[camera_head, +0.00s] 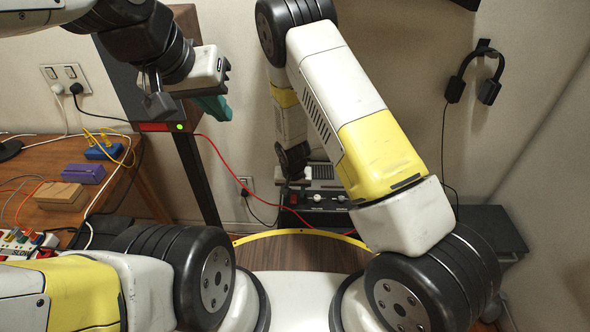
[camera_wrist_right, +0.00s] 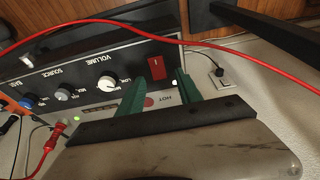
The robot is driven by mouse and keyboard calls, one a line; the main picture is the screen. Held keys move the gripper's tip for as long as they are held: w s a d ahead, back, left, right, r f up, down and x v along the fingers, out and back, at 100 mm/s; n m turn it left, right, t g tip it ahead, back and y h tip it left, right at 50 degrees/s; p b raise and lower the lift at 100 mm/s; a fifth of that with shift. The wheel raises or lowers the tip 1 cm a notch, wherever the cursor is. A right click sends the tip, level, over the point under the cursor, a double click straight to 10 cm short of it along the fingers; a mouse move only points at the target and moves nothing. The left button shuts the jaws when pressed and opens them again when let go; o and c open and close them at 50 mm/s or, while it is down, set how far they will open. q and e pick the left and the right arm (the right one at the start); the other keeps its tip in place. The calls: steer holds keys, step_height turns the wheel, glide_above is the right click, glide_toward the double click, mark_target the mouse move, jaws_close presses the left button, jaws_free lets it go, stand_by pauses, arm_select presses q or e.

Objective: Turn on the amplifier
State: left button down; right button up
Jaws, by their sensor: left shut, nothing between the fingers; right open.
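The amplifier (camera_head: 320,203) is a dark box with a row of knobs, low at the back in the head view. In the right wrist view its black front panel (camera_wrist_right: 80,66) shows knobs marked BASS, SOURCE and VOLUME, and a red rocker switch (camera_wrist_right: 157,67). My right gripper (camera_wrist_right: 160,80) is open, its green fingers pointing at the panel on either side of the switch. I cannot tell whether they touch the panel. Its wrist (camera_head: 293,160) shows above the amplifier in the head view. My left gripper (camera_head: 214,107) is shut and empty, high at the left, far from the amplifier.
A red cable (camera_wrist_right: 215,45) runs across in front of the panel. A socket with a plug (camera_wrist_right: 222,76) is on the wall beside it. A desk at the left holds a purple box (camera_head: 83,174), a wooden block (camera_head: 60,194) and a power strip. Headphones (camera_head: 488,82) hang at the right.

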mark_target(293, 202)
steer(key=v, duration=0.7)
steer(key=shift+r, duration=0.3)
steer(key=shift+s, duration=0.1)
